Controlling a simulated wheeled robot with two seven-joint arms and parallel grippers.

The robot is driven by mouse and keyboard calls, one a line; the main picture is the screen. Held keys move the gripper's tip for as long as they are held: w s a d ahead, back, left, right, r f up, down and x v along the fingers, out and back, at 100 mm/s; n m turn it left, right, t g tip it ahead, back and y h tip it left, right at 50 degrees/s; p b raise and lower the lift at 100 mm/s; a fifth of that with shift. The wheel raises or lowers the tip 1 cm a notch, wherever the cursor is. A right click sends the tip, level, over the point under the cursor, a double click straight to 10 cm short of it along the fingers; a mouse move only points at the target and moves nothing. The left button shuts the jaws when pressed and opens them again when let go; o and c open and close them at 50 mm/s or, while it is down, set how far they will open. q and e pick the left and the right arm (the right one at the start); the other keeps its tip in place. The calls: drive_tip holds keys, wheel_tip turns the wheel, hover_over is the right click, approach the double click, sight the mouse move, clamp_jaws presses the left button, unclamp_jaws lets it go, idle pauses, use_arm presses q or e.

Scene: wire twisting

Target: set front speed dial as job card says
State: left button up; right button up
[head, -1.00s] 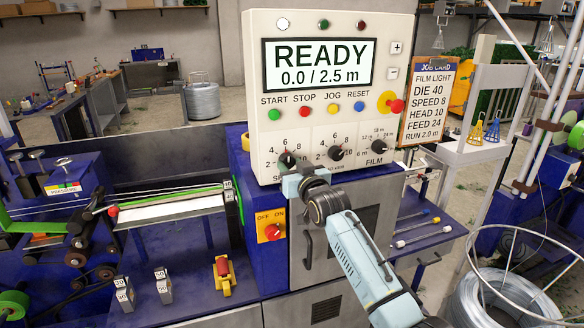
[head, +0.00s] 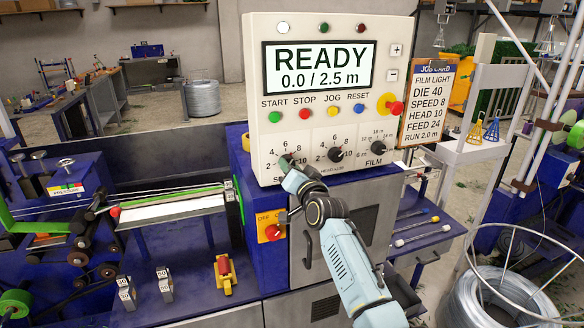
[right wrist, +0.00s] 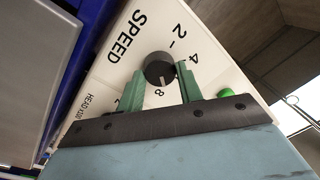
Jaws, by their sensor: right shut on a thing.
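The speed dial (right wrist: 158,68) is a round black knob at the lower left of the cream control panel (head: 262,120). In the right wrist view its white mark points at the printed 8. My right gripper (right wrist: 160,82) has its two green fingers shut on the knob, one on either side. In the head view the gripper (head: 290,168) hides most of this dial. The job card (head: 425,103) hangs right of the panel and reads film light, die 40, speed 8, head 10, feed 24, run 2.0 m. My left gripper is not in view.
The head dial (head: 335,154) and film dial (head: 376,148) sit to the right of the speed dial. Push buttons line the panel above, with a red emergency knob (head: 396,107) at right. The display (head: 319,66) reads READY, 0.0 / 2.5 m. A red off/on switch (head: 272,231) sits below.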

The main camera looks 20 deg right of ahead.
drive_tip(key=shift+m, duration=1.3)
drive_tip(key=o, duration=1)
drive_tip(key=shift+s, duration=0.1)
drive_tip(key=s+d, duration=0.1)
drive_tip(key=s, duration=1.2)
drive_tip(key=shift+f, duration=0.35)
drive_tip(key=shift+f, duration=0.15)
